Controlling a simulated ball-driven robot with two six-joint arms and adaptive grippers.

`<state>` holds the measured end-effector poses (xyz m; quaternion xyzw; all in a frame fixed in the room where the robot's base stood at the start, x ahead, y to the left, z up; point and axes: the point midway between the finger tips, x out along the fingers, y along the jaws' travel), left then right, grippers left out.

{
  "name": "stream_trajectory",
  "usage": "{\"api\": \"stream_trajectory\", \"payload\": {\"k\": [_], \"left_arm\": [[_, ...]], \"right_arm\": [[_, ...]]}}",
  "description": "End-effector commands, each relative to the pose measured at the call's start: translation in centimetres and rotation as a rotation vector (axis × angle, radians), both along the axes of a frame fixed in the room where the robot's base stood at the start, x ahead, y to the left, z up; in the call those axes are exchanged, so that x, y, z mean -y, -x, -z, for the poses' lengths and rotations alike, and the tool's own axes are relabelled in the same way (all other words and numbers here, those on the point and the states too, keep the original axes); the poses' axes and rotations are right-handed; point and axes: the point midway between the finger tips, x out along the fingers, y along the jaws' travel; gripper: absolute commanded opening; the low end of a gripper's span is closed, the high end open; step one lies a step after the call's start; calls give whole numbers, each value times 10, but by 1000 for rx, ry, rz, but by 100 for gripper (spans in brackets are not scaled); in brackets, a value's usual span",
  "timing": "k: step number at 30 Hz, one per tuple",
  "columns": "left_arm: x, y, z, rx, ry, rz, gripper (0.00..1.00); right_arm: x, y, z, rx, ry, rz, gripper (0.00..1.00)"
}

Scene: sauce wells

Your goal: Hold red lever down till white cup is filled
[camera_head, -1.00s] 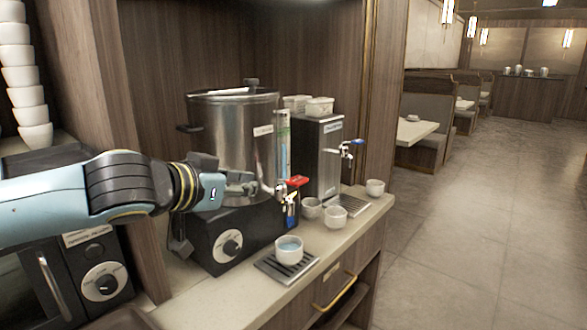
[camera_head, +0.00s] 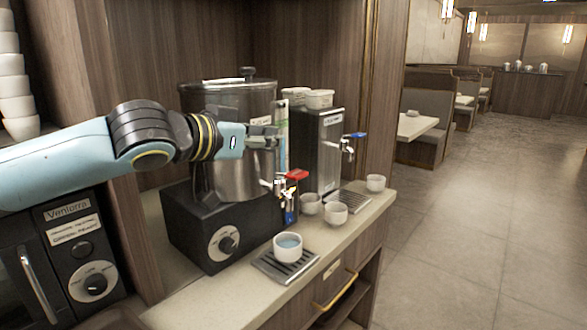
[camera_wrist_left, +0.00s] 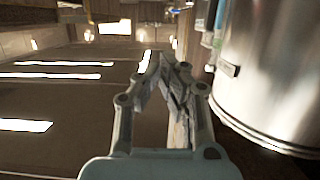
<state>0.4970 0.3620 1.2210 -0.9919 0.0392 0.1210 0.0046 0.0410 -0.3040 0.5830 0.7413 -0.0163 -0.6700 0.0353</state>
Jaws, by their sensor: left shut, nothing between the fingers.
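The white cup (camera_head: 288,252) stands upright on the drip tray (camera_head: 270,265) below the urn's tap, with bluish liquid near its rim. The red lever (camera_head: 297,175) sits on top of the tap at the front of the steel urn (camera_head: 235,178). My left gripper (camera_head: 277,133) is shut and empty, above the lever and in front of the urn, not touching the lever. In the left wrist view, the closed fingers (camera_wrist_left: 165,62) show with the urn's wall (camera_wrist_left: 275,75) to their right. My right gripper is not in view.
A second dispenser (camera_head: 318,150) with a blue lever (camera_head: 359,135) stands to the right. Several other white cups stand on the counter, one here (camera_head: 335,214). Stacked cups (camera_head: 14,85) and a black machine (camera_head: 80,255) are at the left.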

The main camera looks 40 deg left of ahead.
Motion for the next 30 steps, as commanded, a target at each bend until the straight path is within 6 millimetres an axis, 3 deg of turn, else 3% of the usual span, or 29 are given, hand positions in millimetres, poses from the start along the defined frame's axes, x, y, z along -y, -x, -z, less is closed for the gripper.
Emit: {"api": "stream_trajectory", "payload": {"k": [11, 18, 30], "left_arm": [[6, -69, 15, 0, 13, -3, 0], [6, -68, 49, -4, 3, -1, 0], [5, -68, 58, -2, 0, -1, 0]], "right_arm": [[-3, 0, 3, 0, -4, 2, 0], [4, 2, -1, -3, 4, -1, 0], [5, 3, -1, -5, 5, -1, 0]]}}
